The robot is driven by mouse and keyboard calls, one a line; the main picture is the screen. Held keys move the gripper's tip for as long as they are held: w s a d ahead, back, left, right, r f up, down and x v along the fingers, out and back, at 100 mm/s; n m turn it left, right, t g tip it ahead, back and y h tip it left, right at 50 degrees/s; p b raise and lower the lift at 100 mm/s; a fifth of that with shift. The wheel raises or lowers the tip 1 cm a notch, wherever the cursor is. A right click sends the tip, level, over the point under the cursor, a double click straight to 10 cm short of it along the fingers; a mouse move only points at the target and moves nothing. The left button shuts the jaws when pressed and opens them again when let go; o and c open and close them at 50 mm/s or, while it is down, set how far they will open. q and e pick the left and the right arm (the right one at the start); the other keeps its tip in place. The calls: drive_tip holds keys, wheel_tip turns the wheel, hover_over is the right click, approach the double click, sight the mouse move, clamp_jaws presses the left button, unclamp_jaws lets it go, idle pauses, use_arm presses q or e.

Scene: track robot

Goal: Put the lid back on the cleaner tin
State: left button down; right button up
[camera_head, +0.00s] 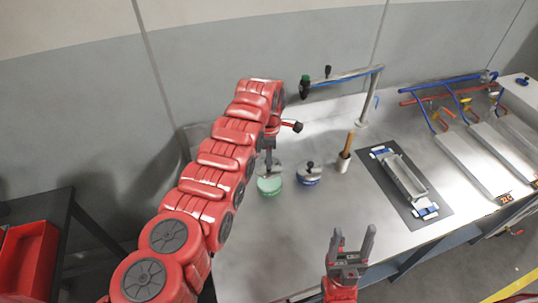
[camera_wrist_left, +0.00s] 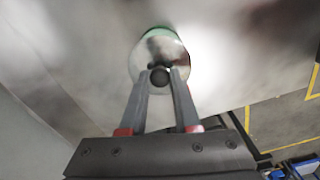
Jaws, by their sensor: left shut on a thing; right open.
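My left gripper (camera_head: 268,172) is shut on the dark knob (camera_wrist_left: 160,77) of a round silver lid (camera_wrist_left: 158,52). The lid is over a green tin (camera_head: 270,185), whose green rim also shows beyond the lid's far edge in the left wrist view (camera_wrist_left: 158,31). The gripper hides much of the lid in the head view, and I cannot tell whether the lid touches the tin. A blue tin (camera_head: 309,181) with a silver lid and black knob stands just right of it. My right gripper (camera_head: 354,236) is open and empty at the front of the bench.
A white cup (camera_head: 343,163) with a wooden-handled tool stands right of the tins. Beyond it are a dark mat (camera_head: 376,172) with a metal part, a post with a jointed arm (camera_head: 363,104), and long metal trays (camera_head: 457,163). The bench's front middle (camera_head: 290,235) is clear.

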use_arm(q)
drive_tip(key=shift+s+d+f+b, duration=0.15)
drive_tip(key=shift+f+b, duration=0.4)
drive_tip(key=shift+f, duration=0.3)
wheel_tip(320, 180, down, 5)
drive_tip(key=b, duration=0.4)
drive_tip(key=shift+r, duration=0.1)
idle(0.3)
drive_tip(key=shift+f+b, duration=0.2)
drive_tip(key=shift+b, duration=0.25)
idle(0.9)
idle(0.3)
drive_tip(key=shift+c, duration=0.4)
unclamp_jaws()
drive_tip(key=shift+r, duration=0.1)
